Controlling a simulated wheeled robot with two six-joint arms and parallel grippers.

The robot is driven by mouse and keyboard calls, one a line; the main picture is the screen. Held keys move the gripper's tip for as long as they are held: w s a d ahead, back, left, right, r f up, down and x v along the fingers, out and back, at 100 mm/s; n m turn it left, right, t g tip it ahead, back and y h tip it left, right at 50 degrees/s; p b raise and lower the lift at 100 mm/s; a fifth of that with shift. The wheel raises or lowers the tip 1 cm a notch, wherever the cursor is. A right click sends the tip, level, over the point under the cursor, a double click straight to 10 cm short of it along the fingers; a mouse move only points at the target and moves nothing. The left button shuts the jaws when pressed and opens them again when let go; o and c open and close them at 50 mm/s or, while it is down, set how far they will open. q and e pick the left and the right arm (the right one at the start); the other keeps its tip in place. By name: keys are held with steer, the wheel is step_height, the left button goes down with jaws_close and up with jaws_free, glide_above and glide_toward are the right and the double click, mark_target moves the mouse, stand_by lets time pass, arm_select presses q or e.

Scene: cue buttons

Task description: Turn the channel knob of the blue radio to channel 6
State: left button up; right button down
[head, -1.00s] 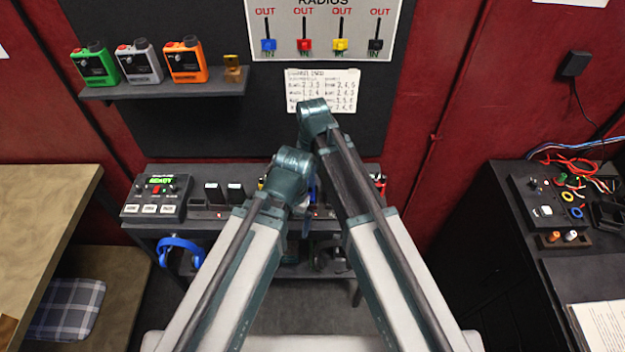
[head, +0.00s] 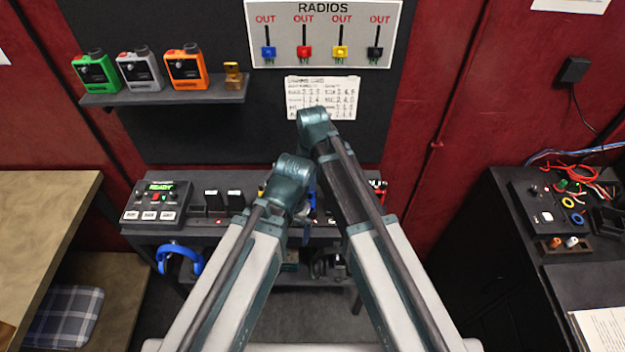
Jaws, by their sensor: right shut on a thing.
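A narrow sliver of blue (head: 312,197), which seems to be the blue radio, shows between my two arms above the rear bench. Its channel knob and any number on it are hidden behind my arm links. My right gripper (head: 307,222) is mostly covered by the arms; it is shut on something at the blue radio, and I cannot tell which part. My left gripper is hidden behind its own arm.
Green (head: 96,71), grey (head: 139,69) and orange (head: 186,66) radios stand on a wall shelf (head: 165,96). A written card (head: 322,97) hangs under the RADIOS board (head: 320,35). A READY box (head: 157,203) stands on the bench, with blue headphones (head: 180,258) below.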

steer(key=m, duration=0.4)
steer(key=shift+m, duration=1.8)
steer(key=c, duration=0.8)
jaws_free()
